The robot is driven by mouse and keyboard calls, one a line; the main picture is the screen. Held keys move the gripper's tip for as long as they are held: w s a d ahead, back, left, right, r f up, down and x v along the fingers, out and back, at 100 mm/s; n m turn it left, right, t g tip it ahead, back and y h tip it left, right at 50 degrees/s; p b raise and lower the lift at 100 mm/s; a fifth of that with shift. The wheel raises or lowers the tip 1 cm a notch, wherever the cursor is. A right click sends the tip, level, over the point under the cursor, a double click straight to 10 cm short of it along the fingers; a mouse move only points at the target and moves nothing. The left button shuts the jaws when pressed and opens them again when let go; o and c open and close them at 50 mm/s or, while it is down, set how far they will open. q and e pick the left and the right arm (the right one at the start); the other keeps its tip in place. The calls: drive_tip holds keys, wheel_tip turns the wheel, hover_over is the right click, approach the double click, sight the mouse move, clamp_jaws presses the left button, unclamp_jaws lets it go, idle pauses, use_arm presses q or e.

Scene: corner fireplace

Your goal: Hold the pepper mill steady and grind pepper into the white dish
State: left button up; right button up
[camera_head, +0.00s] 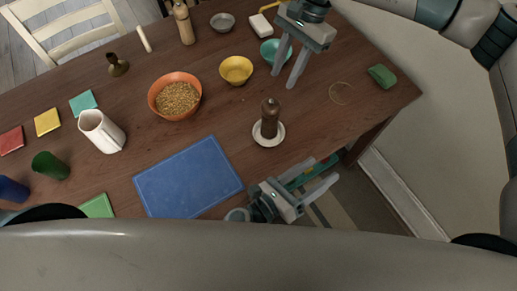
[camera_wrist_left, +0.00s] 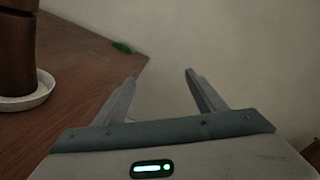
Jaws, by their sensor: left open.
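The pepper mill (camera_head: 270,117) is dark brown and stands upright in the small white dish (camera_head: 268,140) near the right part of the table. In the left wrist view, the lower part of the mill (camera_wrist_left: 16,45) and the dish (camera_wrist_left: 25,101) show at the left edge; the mill's top is cut off. My left gripper (camera_head: 324,170) is open and empty at the table's near edge, below and right of the mill, apart from it. My right gripper (camera_head: 283,79) is open, above the table beyond the mill, beside the teal bowl (camera_head: 268,47); nothing shows between its fingers.
A yellow bowl (camera_head: 236,70) and an orange bowl of grain (camera_head: 174,97) stand left of the mill. A blue mat (camera_head: 188,178) lies at the near edge. A thin ring (camera_head: 340,93) and a green block (camera_head: 382,76) lie to the right. The table around the dish is clear.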

sight(274, 99)
use_arm(q)
drive_tip(key=w+a+t+y, duration=0.1)
drive_tip(key=a, duration=0.1)
drive_tip(key=a+t+y, duration=0.1)
drive_tip(key=a+y, duration=0.1)
drive_tip(key=w+a+f+y, duration=0.1)
drive_tip(key=a, duration=0.1)
drive_tip(key=shift+w+a+t+y, duration=0.2)
drive_tip(key=shift+w+t+y, duration=0.15)
drive_tip(key=shift+t+y, duration=0.05)
drive_tip(key=w+a+r+n+t+y, duration=0.1)
drive_tip(key=a+r+t+y, duration=0.2)
drive_tip(key=a, duration=0.6)
drive_tip(key=y, duration=0.2)
drive_tip(key=shift+w+r+y, duration=0.15)
drive_tip(key=shift+r+y, duration=0.15)
drive_tip(key=shift+y, duration=0.1)
drive_tip(key=shift+w, duration=0.15)
drive_tip(key=w+d, duration=0.1)
drive_tip(key=w, duration=0.4)
drive_tip(key=w+d, duration=0.1)
drive_tip(key=w, duration=0.5)
drive_tip(key=w+d, duration=0.1)
drive_tip(key=w, duration=0.4)
drive_tip(key=shift+w+d, duration=0.1)
drive_tip(key=shift+w, duration=0.3)
drive_tip(key=c, duration=1.3)
